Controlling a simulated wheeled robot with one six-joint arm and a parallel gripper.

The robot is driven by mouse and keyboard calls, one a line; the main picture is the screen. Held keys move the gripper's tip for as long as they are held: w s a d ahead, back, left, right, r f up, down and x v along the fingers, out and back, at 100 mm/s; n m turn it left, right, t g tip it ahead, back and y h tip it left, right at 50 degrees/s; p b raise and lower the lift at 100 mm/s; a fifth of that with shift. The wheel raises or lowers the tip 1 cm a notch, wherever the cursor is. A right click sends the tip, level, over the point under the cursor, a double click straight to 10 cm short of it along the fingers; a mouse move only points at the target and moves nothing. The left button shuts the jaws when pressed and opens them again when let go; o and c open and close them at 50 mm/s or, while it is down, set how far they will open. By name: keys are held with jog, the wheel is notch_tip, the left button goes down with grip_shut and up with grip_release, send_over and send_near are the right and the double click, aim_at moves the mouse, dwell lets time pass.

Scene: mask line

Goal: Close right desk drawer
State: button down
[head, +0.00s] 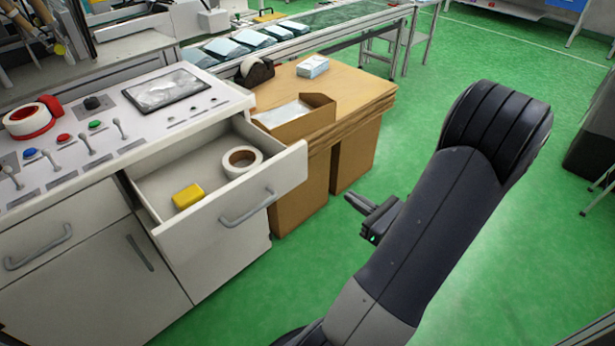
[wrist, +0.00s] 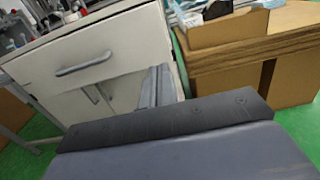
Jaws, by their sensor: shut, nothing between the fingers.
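The right desk drawer (head: 222,205) is white and stands pulled out from the control desk. A yellow block (head: 188,196) and a roll of white tape (head: 242,160) lie inside it. Its grey bar handle (head: 248,208) is on the front panel. My gripper (head: 352,200) is shut and empty, to the right of the drawer front and apart from it in the head view. In the wrist view my gripper (wrist: 157,82) points toward the drawer front (wrist: 95,60), near its right end, and the handle (wrist: 84,64) shows to the left.
A control panel (head: 110,120) with buttons and a screen tops the desk. A cardboard table (head: 350,95) holding an open box (head: 295,118) stands close to the drawer's right side. A conveyor (head: 300,35) runs behind. Green floor (head: 305,260) is open in front.

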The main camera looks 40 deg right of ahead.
aim_at(304, 164)
jog(key=w, duration=0.4)
jog(key=w+b, duration=0.1)
jog(key=w, duration=0.4)
jog(key=w+a+b, duration=0.1)
jog(key=w, duration=0.4)
